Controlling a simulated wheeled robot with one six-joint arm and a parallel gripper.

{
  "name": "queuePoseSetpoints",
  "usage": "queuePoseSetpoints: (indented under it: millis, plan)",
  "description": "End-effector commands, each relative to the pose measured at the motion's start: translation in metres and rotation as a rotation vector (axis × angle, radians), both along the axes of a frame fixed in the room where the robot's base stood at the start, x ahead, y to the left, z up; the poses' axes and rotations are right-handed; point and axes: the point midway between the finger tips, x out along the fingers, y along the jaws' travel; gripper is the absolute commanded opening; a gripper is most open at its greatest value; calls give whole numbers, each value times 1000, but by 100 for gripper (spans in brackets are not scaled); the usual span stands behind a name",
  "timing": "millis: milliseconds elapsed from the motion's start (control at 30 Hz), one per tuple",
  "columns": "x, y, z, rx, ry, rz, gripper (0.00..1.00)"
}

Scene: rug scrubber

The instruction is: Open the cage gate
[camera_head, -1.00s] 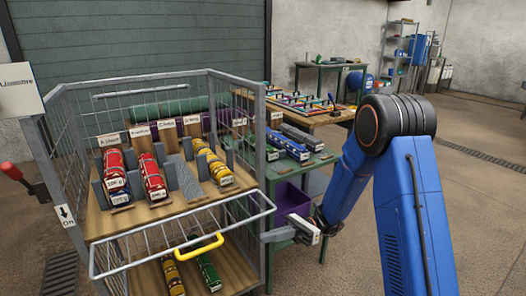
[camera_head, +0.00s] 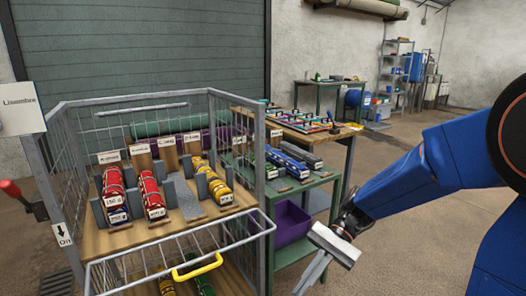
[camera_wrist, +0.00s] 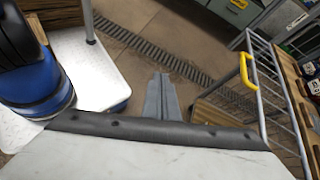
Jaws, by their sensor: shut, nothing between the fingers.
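The cage gate (camera_head: 225,244) is a wire panel with a grey frame at the front of the cage. It is tilted outward at the front, below the upper shelf. Its yellow handle (camera_head: 197,267) is on the gate's front side. In the wrist view the gate (camera_wrist: 270,85) and its yellow handle (camera_wrist: 247,70) are at the right. My gripper (camera_head: 312,274) is to the right of the cage, apart from the gate and handle. Its fingers (camera_wrist: 160,95) are together and empty, pointing at the floor in the wrist view.
The cage (camera_head: 263,150) holds red and yellow rolls on its upper shelf. A green table (camera_head: 300,190) with blue rolls and a purple bin (camera_head: 291,224) stands right of it. A red lever (camera_head: 10,188) is at left. A floor drain grate (camera_wrist: 130,40) crosses open floor.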

Motion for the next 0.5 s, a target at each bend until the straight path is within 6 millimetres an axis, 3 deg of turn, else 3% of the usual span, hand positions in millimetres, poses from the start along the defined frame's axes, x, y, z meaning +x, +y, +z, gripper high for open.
queuePoseSetpoints:
  millis: [500]
  plan:
    - [-43, -63, 4, -202, -442, 133, 0]
